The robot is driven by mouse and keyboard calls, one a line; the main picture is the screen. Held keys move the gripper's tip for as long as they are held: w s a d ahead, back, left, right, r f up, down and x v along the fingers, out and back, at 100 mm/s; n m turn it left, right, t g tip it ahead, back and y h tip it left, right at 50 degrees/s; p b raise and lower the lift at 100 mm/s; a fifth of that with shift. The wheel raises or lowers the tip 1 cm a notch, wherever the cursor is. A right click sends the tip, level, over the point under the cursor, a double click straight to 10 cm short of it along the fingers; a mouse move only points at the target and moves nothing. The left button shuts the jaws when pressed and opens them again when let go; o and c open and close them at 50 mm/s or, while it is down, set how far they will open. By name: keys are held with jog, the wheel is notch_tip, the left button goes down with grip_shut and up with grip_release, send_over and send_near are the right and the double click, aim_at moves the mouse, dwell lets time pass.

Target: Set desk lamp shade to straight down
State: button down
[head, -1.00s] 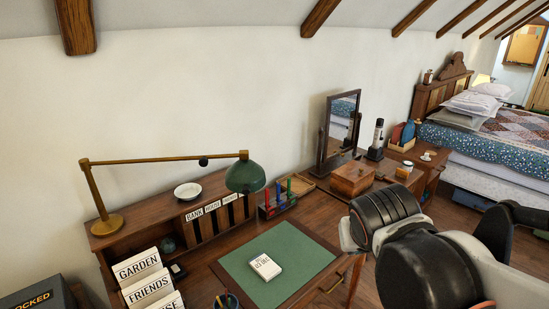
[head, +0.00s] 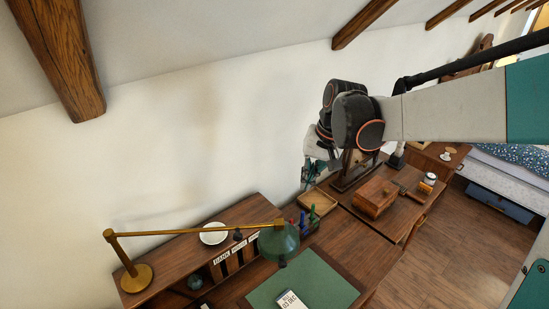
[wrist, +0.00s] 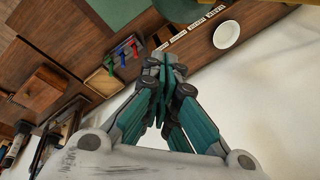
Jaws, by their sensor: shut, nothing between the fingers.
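The desk lamp has a brass round base (head: 136,278) on the desk's upper shelf, a brass arm (head: 200,231) reaching right, and a green shade (head: 279,242) at its end. The shade hangs above the desk and its opening faces roughly downward; I cannot tell its exact tilt. My gripper (head: 312,178) is above and to the right of the shade, clear of it, in front of the wall. In the wrist view my gripper (wrist: 166,62) has its fingers together and empty. A dark green edge at the top of that view is probably the shade (wrist: 182,8).
A white bowl (head: 213,233) stands on the shelf behind the lamp arm. A wooden tray (head: 318,201), a wooden box (head: 374,197) and a mirror lie farther right. A green desk mat (head: 318,285) lies below.

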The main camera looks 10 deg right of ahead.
jog(key=s+a+x, duration=0.1)
jog(key=s+x, duration=0.1)
jog(key=x, duration=1)
jog(key=shift+a+f, duration=0.15)
jog(key=shift+a, duration=0.15)
jog(key=shift+f+b, duration=0.1)
jog(key=shift+b, duration=0.25)
jog(key=shift+s+a+f+b, duration=0.15)
jog(key=shift+s+f+b, duration=0.1)
jog(key=shift+f+b, duration=0.25)
jog(key=shift+r, duration=0.2)
